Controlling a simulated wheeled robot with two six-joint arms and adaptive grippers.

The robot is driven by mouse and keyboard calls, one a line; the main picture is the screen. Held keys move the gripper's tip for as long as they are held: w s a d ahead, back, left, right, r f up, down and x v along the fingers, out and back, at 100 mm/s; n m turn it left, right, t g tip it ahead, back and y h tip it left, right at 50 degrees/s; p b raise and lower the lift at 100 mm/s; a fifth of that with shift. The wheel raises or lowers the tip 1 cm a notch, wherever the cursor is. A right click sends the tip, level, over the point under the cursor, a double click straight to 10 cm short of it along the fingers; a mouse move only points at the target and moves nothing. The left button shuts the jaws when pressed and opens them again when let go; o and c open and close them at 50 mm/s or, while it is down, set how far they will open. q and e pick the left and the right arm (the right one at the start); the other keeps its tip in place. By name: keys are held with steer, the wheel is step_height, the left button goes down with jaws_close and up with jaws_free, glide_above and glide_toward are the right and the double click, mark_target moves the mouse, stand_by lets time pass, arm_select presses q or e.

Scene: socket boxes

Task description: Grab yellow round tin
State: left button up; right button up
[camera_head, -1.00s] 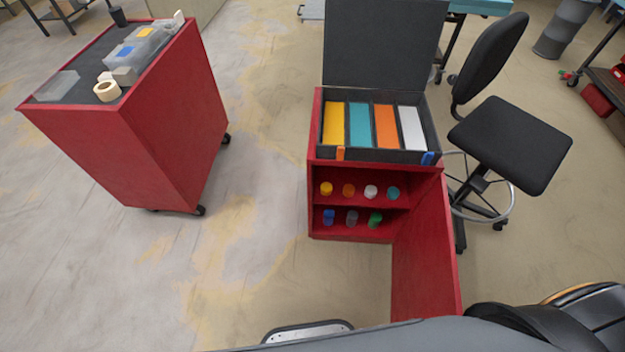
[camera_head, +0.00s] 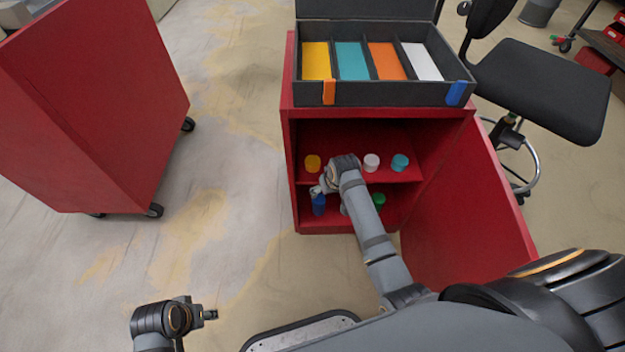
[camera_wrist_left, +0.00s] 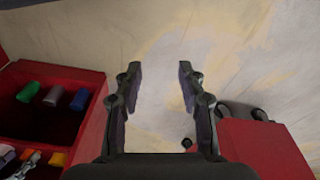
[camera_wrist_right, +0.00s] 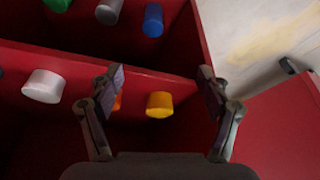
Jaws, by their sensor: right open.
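The yellow round tin (camera_head: 313,163) stands at the left end of the upper shelf in the red cabinet. In the right wrist view the yellow tin (camera_wrist_right: 159,104) shows between the spread fingers of my right gripper (camera_wrist_right: 161,78), with clear space on both sides. In the head view my right gripper (camera_head: 322,188) is at the shelf front, just below and right of the tin. It is open and empty. My left gripper (camera_head: 210,314) is low over the floor at the left; in its wrist view it (camera_wrist_left: 160,68) is open and empty.
On the same shelf stand a white tin (camera_head: 371,162) and a teal tin (camera_head: 400,162); an orange tin (camera_wrist_right: 117,102) is partly behind a finger. Blue (camera_head: 319,204) and green (camera_head: 379,200) items stand below. The cabinet door (camera_head: 470,215) hangs open at the right.

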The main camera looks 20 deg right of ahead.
mark_target(313, 162)
steer(key=w+b, duration=0.1)
steer(key=w, duration=0.4)
steer(key=w+b, duration=0.1)
steer(key=w, duration=0.1)
steer(key=shift+w+a+r+b, duration=0.2)
steer(key=shift+w+r+b, duration=0.1)
steer(key=shift+r+b, duration=0.05)
steer(key=shift+w+r, duration=0.15)
steer(key=shift+w, duration=0.45)
steer(key=shift+w+b, duration=0.35)
steer(key=shift+w, duration=0.05)
steer(key=w, duration=0.1)
steer(key=w+b, duration=0.2)
steer(key=shift+w+a+f, duration=0.1)
steer(key=shift+f, duration=0.2)
steer(key=shift+b+x, duration=0.4)
steer(key=shift+x, duration=0.65)
steer(key=shift+f, duration=0.15)
arm_select(q)
steer(key=w+d+f+t+h, duration=0.1)
steer(key=w+d+f+t, duration=0.1)
steer(key=w+t, duration=0.3)
steer(key=shift+f, duration=0.55)
arm_select(e)
steer(key=shift+c, duration=0.5)
